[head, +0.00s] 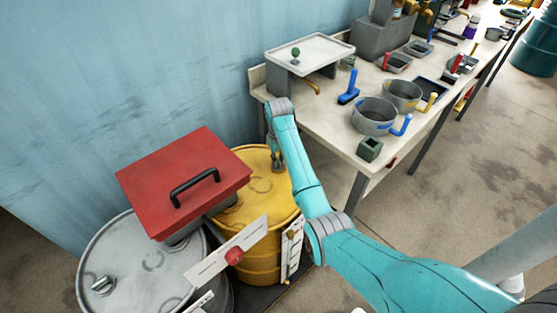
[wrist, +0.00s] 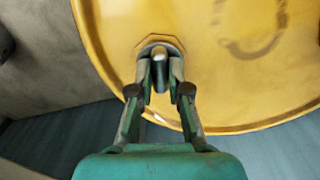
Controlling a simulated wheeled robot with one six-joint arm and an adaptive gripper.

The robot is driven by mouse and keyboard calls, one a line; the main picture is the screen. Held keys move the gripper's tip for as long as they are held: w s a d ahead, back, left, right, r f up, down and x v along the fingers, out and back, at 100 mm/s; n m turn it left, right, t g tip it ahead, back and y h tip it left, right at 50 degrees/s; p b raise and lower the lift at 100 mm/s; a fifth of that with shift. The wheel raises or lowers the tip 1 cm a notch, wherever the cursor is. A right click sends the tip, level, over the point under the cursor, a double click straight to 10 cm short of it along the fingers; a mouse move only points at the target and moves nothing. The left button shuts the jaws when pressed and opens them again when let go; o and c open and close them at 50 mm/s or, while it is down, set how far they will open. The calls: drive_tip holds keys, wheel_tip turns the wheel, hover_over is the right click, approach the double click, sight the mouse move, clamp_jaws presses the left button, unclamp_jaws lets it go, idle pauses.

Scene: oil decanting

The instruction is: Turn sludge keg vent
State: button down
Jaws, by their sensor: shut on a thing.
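The yellow keg (head: 259,186) stands between the grey drum and the workbench in the head view. Its yellow top fills much of the wrist view (wrist: 205,82). Near the rim of that top is a small grey vent (wrist: 159,55) with an upright piece. My gripper (wrist: 160,75) points down at the keg top and is shut on the vent, one finger on each side of it. In the head view my gripper (head: 277,165) is at the right part of the keg top, and the vent is hidden there.
A red box (head: 180,170) with a black handle sits left of the yellow keg. A grey drum (head: 145,265) stands at front left. A workbench (head: 335,125) with pots and tools is close on the right. Bare floor (head: 420,200) lies right of it.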

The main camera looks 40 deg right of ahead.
sight(279, 161)
drive_tip(key=shift+n, duration=1.6)
drive_tip(key=c, duration=1.1)
unclamp_jaws()
drive_tip(key=shift+r, duration=3.75)
